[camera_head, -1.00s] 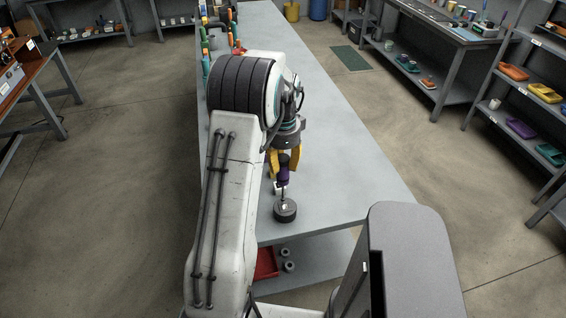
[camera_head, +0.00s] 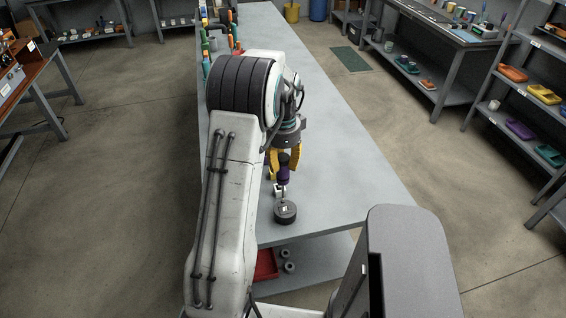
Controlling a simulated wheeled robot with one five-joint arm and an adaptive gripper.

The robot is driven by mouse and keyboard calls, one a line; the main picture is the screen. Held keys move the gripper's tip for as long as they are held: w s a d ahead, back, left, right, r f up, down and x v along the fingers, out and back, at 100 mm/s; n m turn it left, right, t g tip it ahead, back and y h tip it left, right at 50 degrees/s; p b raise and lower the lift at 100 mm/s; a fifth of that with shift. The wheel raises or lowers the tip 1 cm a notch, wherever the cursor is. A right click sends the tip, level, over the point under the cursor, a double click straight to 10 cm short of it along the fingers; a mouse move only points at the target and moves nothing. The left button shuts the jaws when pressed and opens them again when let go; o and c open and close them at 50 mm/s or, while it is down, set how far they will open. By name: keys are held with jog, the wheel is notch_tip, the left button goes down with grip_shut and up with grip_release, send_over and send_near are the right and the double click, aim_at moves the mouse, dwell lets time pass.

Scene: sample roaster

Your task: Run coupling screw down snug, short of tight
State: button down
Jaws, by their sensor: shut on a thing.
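My gripper (camera_head: 284,163), with yellow fingers, is shut around a tool with a dark top and a purple handle (camera_head: 283,175). The tool hangs upright, handle up, above the bench. A dark round block (camera_head: 285,217) sits near the bench's front edge, just below the tool in the picture. A small pale spot shows on its top; I cannot tell whether it is a screw. The tool's lower end looks apart from the block's top.
The grey bench (camera_head: 350,165) is clear to the right of my gripper. Several coloured tools (camera_head: 208,50) stand along its far left edge. A red bin (camera_head: 266,264) and grey round parts (camera_head: 287,260) lie on the lower shelf. Shelving (camera_head: 520,110) stands at the right.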

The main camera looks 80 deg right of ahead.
jog(key=shift+r, duration=0.55)
jog(key=shift+r+p, duration=2.1)
jog(key=shift+r, duration=0.35)
jog(key=shift+f, duration=0.1)
